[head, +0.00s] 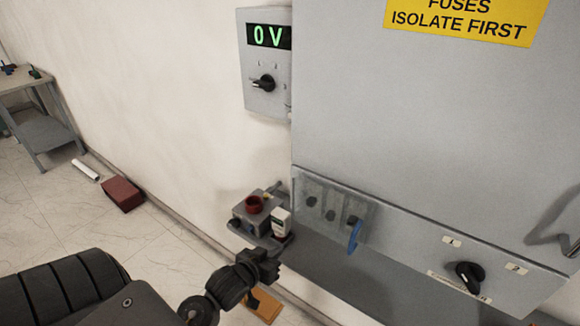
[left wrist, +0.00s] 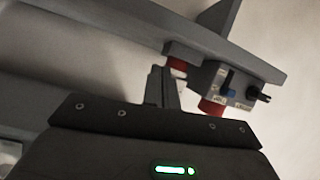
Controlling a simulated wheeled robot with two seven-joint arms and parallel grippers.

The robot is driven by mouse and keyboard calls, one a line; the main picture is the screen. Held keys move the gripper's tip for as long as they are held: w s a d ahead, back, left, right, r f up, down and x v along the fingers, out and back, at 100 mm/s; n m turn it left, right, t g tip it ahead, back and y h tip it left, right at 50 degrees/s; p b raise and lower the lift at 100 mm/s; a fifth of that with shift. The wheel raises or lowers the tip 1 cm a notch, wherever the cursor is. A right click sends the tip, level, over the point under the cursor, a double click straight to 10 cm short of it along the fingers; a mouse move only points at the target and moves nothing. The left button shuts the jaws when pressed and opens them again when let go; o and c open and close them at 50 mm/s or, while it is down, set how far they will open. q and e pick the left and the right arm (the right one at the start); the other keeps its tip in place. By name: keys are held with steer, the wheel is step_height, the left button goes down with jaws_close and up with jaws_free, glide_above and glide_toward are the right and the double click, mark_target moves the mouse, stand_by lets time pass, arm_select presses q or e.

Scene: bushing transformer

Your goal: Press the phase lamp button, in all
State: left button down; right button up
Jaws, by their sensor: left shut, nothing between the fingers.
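A small grey control box (head: 247,224) with a red round knob (head: 254,204) on top sits on a shelf by the wall. A white device (head: 281,221) stands beside it. I cannot tell which part is the phase lamp button. My left gripper (head: 268,263) is shut and empty, just below and in front of the shelf, apart from the box. In the left wrist view its fingers (left wrist: 165,90) point toward the shelf, where red parts (left wrist: 210,107), a blue part (left wrist: 228,79) and a black knob (left wrist: 258,95) show. My right gripper is out of view.
A large grey cabinet (head: 420,120) fills the right, with a blue lever (head: 355,236) and black rotary switch (head: 470,277) on its lower panel. A wall meter (head: 265,62) reads 0 V. An orange object (head: 263,304) lies below my gripper. A table (head: 38,120) stands far left.

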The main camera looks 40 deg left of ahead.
arm_select(q)
steer(key=a+r+t+h, duration=0.1)
steer(key=r+t+h, duration=0.2)
steer(key=r, duration=0.8)
steer(key=w+a+r+m+t+h, duration=0.1)
steer(key=r+t, duration=0.4)
steer(key=r, duration=0.6)
steer(key=a+r+m+t+h, duration=0.1)
steer(key=a+r+t+h, duration=0.2)
steer(key=r, duration=0.8)
steer(key=shift+w+r+t+h+p, duration=0.3)
steer(key=shift+t+h+p, duration=0.1)
steer(key=shift+t+h, duration=0.4)
steer(key=shift+w+a, duration=0.15)
steer(key=w+b, duration=0.1)
steer(key=w, duration=0.7)
steer(key=shift+w+b, duration=0.3)
steer(key=shift+w, duration=0.1)
steer(key=shift+w, duration=0.35)
